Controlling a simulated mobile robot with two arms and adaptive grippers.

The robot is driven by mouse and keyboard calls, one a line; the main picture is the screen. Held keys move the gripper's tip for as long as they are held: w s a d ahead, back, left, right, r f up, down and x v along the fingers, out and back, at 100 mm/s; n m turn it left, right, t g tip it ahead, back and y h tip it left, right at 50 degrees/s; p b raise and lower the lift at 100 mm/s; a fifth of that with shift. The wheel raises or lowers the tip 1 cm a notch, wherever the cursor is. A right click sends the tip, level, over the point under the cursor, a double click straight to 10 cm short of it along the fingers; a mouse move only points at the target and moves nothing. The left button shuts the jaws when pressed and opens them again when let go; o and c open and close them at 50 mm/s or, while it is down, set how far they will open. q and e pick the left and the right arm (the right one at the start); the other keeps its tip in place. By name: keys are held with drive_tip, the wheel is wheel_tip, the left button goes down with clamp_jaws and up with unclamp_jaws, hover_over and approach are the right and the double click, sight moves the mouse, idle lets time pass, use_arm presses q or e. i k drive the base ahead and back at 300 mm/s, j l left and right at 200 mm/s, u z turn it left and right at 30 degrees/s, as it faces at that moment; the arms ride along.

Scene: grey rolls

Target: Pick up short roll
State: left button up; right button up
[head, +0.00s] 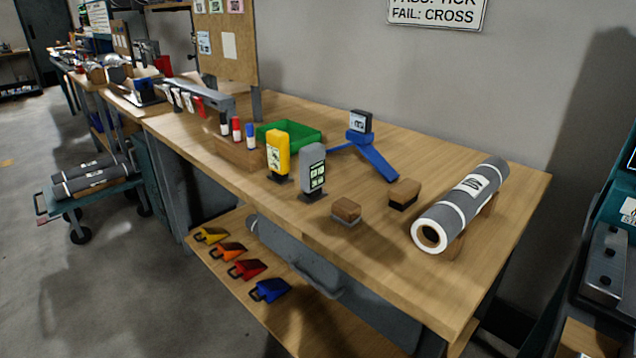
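A grey roll (447,217) with white bands, a white label and a hollow white-rimmed near end lies on the right part of the wooden workbench (345,277). It rests on a wooden cradle (455,249) and points away to the back right. More grey rolls (90,175) lie on a low teal cart (115,185) on the floor at the left. From this view I cannot tell which roll counts as short. Neither of my grippers shows.
Left of the roll stand two wood-topped blocks (346,209), a blue stand (372,158), a grey device (312,170), a yellow device (278,153) and a green tray (303,137). Coloured scoop-like items (270,290) lie on the lower shelf. A dark machine (605,262) stands at the right edge.

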sight(78, 171)
drive_tip(key=u, duration=1.3)
